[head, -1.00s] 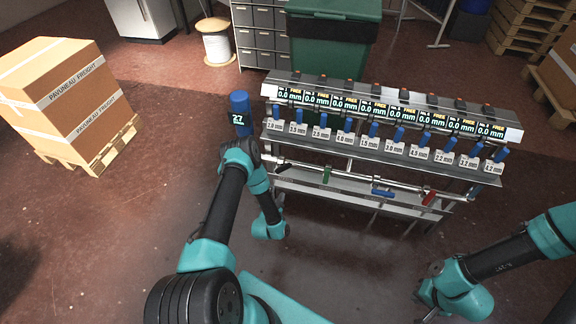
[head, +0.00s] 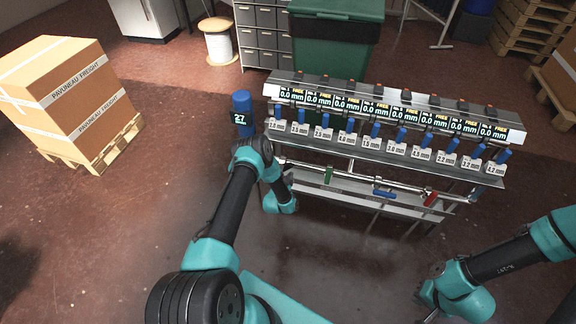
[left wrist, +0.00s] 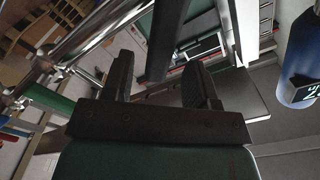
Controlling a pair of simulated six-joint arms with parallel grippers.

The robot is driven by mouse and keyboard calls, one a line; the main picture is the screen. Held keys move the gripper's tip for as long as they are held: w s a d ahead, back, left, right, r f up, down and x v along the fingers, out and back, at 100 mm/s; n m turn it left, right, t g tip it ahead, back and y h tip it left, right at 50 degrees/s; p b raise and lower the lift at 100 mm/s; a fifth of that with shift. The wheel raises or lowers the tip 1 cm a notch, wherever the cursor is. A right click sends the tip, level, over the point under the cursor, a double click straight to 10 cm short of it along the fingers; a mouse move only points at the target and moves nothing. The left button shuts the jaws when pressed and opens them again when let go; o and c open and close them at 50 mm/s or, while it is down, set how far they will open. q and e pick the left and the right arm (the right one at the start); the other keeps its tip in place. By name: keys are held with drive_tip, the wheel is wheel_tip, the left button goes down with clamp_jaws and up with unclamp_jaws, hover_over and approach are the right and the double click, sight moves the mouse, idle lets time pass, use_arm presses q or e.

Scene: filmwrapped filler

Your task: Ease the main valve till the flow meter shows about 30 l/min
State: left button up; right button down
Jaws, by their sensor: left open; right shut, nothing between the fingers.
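A blue cylinder (head: 242,104) stands at the left end of the bench, and its dark display (head: 239,118) reads 27; I take it for the flow meter. It also shows at the right of the left wrist view (left wrist: 302,55). A metal pipe (head: 350,180) runs along the bench front with green (head: 328,175), blue (head: 384,193) and red (head: 430,199) handles. I cannot tell which is the main valve. My left gripper (left wrist: 160,82) is open near the pipe's left end; a dark bar shows beyond its fingers. My right gripper (head: 430,315) is shut and empty, low at the right, away from the bench.
The bench (head: 400,160) carries a row of displays reading 0.0 mm, with several blue-handled numbered units below. A green bin (head: 335,45) and grey drawers (head: 263,35) stand behind. A boxed pallet (head: 65,95) is at left. The floor in front is clear.

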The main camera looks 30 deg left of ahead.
sight(286, 169)
use_arm(q)
drive_tip(key=shift+x, duration=2.6)
clamp_jaws()
